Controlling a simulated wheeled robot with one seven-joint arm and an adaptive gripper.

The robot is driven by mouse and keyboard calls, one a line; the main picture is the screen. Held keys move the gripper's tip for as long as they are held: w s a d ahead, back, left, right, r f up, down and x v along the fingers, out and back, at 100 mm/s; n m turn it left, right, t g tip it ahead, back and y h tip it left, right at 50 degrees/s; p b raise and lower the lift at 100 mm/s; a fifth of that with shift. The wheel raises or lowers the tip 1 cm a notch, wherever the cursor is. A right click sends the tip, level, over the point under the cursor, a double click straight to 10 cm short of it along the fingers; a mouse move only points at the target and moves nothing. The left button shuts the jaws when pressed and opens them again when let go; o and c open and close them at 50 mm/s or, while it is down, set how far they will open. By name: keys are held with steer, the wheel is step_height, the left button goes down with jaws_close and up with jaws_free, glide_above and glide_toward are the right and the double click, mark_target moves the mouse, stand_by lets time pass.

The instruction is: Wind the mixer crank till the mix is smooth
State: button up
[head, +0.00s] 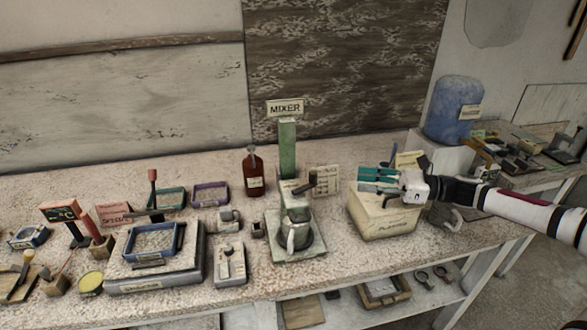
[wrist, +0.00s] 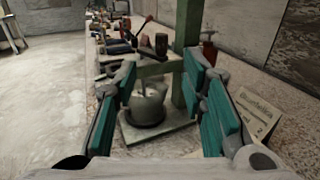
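The mixer stands mid-bench, with a MIXER sign (head: 285,107) on a green post (head: 287,150). A dark crank handle (head: 312,180) sticks up beside the post; its dark grip also shows in the wrist view (wrist: 162,44). A grey pot (head: 292,236) stands on the mixer's base plate; it is between my fingers in the wrist view (wrist: 148,106). The mix inside is too small to judge. My gripper (head: 364,180) is open and empty, with teal finger pads, right of the crank and apart from it, above a cream box.
The cream box (head: 385,222) stands under my gripper. A small printed card (head: 327,180) stands behind the crank, and a brown bottle (head: 253,172) is left of the post. A scale with a blue tray (head: 136,258) and several tools fill the left. A blue jug (head: 455,112) is at the right.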

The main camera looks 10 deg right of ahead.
mark_target(313, 172)
steer(key=x, duration=0.7)
steer(key=p+x, duration=0.1)
steer(key=x, duration=0.6)
steer(key=shift+w+r+p, duration=0.2)
steer(key=shift+p, duration=0.1)
jaws_close()
